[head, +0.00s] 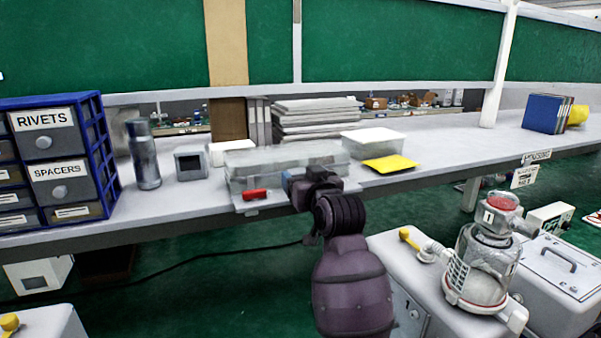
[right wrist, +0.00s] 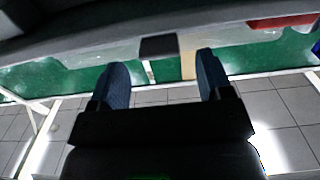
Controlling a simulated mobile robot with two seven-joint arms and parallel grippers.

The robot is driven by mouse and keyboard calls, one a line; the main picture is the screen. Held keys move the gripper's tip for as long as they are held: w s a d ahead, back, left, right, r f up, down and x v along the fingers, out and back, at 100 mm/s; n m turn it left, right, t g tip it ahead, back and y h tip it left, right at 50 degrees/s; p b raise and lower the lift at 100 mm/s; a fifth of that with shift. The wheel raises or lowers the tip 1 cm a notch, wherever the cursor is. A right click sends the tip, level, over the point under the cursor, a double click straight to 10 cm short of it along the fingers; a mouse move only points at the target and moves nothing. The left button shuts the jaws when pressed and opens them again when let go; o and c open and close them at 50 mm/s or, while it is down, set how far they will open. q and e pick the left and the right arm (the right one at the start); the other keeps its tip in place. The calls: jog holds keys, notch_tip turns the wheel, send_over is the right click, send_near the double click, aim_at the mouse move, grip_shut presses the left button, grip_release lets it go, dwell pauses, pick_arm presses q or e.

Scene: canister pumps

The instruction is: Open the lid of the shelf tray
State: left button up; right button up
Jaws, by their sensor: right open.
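The shelf tray (head: 238,185) is a clear, see-through box on the grey shelf, near the middle of the head view. Its pale, see-through lid (head: 285,153) lies over the top and looks shut. My right gripper (head: 292,182) is at the tray's front side, right of a red piece, and hides part of that side. In the right wrist view its two blue fingers (right wrist: 163,76) are apart with nothing gripped. A small dark tab (right wrist: 158,46) on the tray's edge shows just beyond the gap between them. Contact cannot be told. My left gripper is not in view.
The red piece (head: 255,194) is at the tray's front left. A grey square device (head: 191,163) and a metal bottle (head: 144,160) stand to the left. A white box (head: 373,142) and a yellow pad (head: 390,164) are close on the right.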

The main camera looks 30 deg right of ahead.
aim_at(288, 159)
jog(key=shift+x, duration=1.2)
jog(key=c, duration=1.3)
